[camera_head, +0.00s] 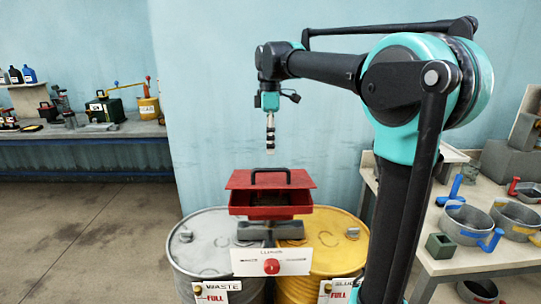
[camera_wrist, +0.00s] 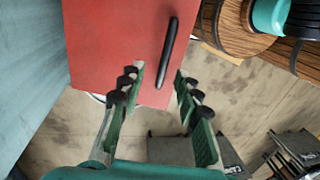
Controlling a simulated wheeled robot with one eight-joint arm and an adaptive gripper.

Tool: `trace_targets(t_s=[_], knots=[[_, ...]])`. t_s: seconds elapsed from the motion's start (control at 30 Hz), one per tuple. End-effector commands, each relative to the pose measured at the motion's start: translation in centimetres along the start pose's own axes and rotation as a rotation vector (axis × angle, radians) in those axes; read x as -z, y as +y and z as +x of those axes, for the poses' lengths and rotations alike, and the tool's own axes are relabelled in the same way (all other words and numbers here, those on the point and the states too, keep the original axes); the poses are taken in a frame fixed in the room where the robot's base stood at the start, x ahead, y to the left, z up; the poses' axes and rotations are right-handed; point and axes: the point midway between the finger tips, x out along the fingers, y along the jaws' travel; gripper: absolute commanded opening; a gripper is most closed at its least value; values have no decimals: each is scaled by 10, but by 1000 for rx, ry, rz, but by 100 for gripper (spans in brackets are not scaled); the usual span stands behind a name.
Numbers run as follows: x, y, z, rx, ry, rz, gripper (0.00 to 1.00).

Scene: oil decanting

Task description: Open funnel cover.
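The funnel cover (camera_head: 238,180) is a flat red plate with a black bar handle (camera_head: 270,170) on top, above the red funnel (camera_head: 240,204). I cannot tell if the cover is fully seated; a dark area shows below its front edge. My gripper (camera_head: 270,150) points down above the handle, with a gap, seen edge-on. In the wrist view my gripper (camera_wrist: 159,76) has its two green fingers spread and empty. There the cover (camera_wrist: 110,45) fills the upper middle, and the handle (camera_wrist: 168,52) lies slanted just beyond the fingertips, nearer the right one.
The funnel stands over a grey waste drum (camera_head: 200,245) and a yellow drum (camera_head: 335,245), with a white labelled panel (camera_head: 250,266) with a red knob in front. A table with pots (camera_head: 465,225) stands right. A workbench (camera_head: 90,132) is at the back left.

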Motion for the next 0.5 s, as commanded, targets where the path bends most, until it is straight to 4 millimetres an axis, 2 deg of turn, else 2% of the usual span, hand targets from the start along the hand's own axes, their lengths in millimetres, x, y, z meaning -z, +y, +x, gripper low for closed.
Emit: trace_targets(t_s=[0.1, 0.3, 0.5], knots=[[0, 0, -26, 0, 0, 0, 33], [0, 0, -63, 0, 0, 0, 33], [0, 1, -82, 0, 0, 0, 33]])
